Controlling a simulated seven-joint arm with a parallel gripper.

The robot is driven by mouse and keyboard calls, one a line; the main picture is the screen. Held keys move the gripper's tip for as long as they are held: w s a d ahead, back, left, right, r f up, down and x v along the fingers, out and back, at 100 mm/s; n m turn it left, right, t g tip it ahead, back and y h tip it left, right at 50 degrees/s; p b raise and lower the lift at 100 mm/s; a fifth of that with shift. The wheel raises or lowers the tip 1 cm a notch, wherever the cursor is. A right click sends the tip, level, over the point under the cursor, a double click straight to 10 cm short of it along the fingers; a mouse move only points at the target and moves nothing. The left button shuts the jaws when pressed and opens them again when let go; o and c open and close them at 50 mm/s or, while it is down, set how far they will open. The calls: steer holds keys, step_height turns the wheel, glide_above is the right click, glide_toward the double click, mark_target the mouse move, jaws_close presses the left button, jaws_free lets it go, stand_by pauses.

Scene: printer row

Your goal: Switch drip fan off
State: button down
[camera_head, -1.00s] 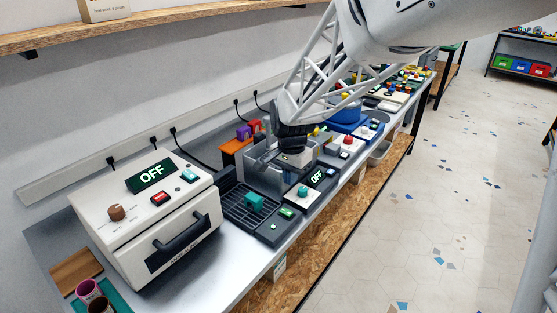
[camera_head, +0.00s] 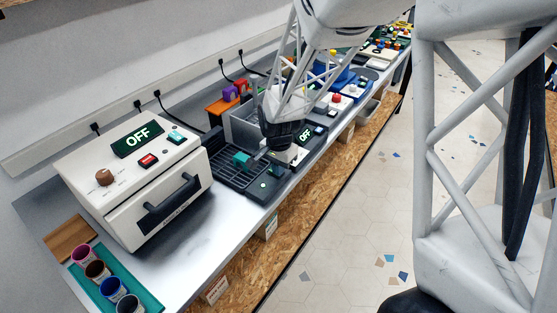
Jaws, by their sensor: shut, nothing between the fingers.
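A dark unit with a slatted grille (camera_head: 228,172) sits on the bench beside the white oven-like machine; I take it for the drip fan. A teal block (camera_head: 241,159) rests on the grille. The unit's front strip (camera_head: 268,188) carries a small round green light (camera_head: 263,185) and a switch area near my gripper. My gripper (camera_head: 275,160) is shut and empty, pointing down over the right end of this unit. I cannot tell whether its tips touch the switch, which they partly hide.
The white machine (camera_head: 135,190) shows OFF on its display and has a dark front handle. Another device with a dark OFF display (camera_head: 306,133) stands just behind my gripper. A green tray (camera_head: 141,288) of several cups is at front left. Bare metal bench lies in front.

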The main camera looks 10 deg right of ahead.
steer(key=shift+f, duration=0.25)
steer(key=shift+f, duration=0.25)
steer(key=shift+r, duration=0.2)
stand_by(0.3)
steer(key=shift+r, duration=0.65)
steer(key=shift+r, duration=0.1)
